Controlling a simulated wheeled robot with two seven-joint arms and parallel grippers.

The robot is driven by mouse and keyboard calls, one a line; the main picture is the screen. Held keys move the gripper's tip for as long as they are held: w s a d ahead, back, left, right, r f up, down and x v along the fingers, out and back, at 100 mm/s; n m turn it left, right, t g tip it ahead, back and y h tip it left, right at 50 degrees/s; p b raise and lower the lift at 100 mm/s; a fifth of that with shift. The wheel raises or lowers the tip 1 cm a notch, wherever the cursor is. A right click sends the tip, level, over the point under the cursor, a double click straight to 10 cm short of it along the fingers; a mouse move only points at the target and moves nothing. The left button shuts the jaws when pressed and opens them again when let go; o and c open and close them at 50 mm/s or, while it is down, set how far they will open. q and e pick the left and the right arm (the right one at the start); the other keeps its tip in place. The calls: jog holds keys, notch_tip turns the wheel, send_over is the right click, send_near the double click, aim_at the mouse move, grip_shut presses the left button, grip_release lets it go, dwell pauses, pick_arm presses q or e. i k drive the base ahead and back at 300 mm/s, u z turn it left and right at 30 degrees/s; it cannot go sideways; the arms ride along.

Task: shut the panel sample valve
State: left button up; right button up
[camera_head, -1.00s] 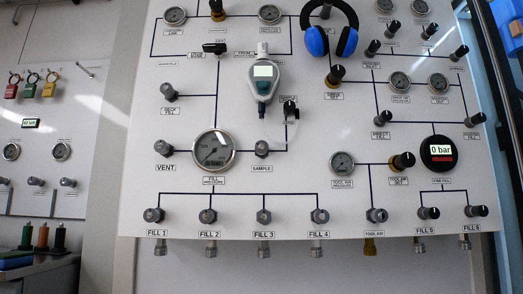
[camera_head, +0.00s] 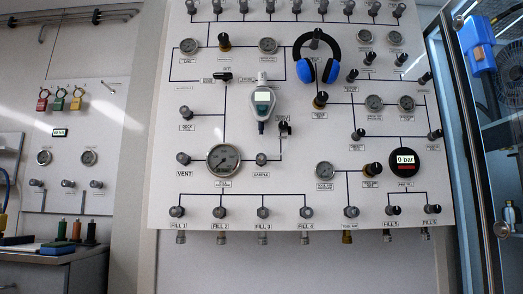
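The white fill panel (camera_head: 290,205) stands upright in front of me. The knob above the SAMPLE label (camera_head: 261,158) is a small grey one, right of the large fill pressure gauge (camera_head: 223,159). Another black-handled sample valve (camera_head: 284,128) sits above and right of it, below a handheld meter (camera_head: 263,104) with a pale screen. Its small label is too blurred to read surely. I cannot tell from the knobs whether either is open or shut. Neither of my grippers is in view.
Blue headphones (camera_head: 318,58) hang on the panel's upper part. A row of fill knobs (camera_head: 263,212) runs along the bottom, with a 0 bar display (camera_head: 404,160) at right. A bench (camera_head: 60,257) with bottles stands left; a glass-doored cabinet (camera_head: 490,150) stands right.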

aim_at(260, 158)
jog(key=u, duration=0.2)
jog(key=k, duration=0.45)
jog(key=z, duration=1.6)
jog(key=i, duration=1.85)
jog(key=u, duration=0.6)
